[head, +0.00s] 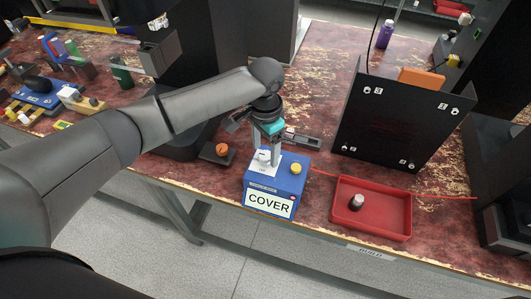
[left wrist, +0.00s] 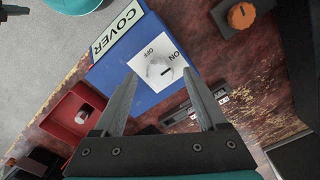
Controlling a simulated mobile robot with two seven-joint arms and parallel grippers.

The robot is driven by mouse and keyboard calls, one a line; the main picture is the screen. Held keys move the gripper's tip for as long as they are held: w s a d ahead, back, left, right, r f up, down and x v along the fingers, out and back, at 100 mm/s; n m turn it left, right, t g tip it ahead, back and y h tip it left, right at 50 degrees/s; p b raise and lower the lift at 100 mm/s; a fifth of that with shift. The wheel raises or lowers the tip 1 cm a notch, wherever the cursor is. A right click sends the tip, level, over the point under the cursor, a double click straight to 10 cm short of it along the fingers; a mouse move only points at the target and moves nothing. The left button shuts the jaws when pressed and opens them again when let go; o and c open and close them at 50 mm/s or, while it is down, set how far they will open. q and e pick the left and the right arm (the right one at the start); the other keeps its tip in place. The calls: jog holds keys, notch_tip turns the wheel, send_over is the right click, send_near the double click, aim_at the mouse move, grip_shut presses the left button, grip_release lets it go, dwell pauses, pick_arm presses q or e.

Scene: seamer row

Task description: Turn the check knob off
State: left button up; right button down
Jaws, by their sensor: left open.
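A blue box (head: 275,183) with a COVER label stands near the table's front edge. On its top is a white plate (left wrist: 171,60) marked OFF and ON. A pale round knob (left wrist: 157,70) sits on that plate; its pointer direction is hard to read. In the head view my left gripper (head: 266,150) points down over the plate and partly hides the knob. In the left wrist view its two fingers (left wrist: 159,76) are spread apart, with the knob showing between the tips. I cannot tell whether they touch it. My right gripper is not in view.
A yellow button (head: 296,168) is on the same box. An orange knob (head: 222,149) on a dark block stands to the left. A red tray (head: 387,222) with a small dark-and-white piece lies to the right. A black panel (head: 400,120) stands behind the tray.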

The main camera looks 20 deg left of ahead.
pick_arm(q)
jog(key=shift+f, duration=0.55)
grip_shut()
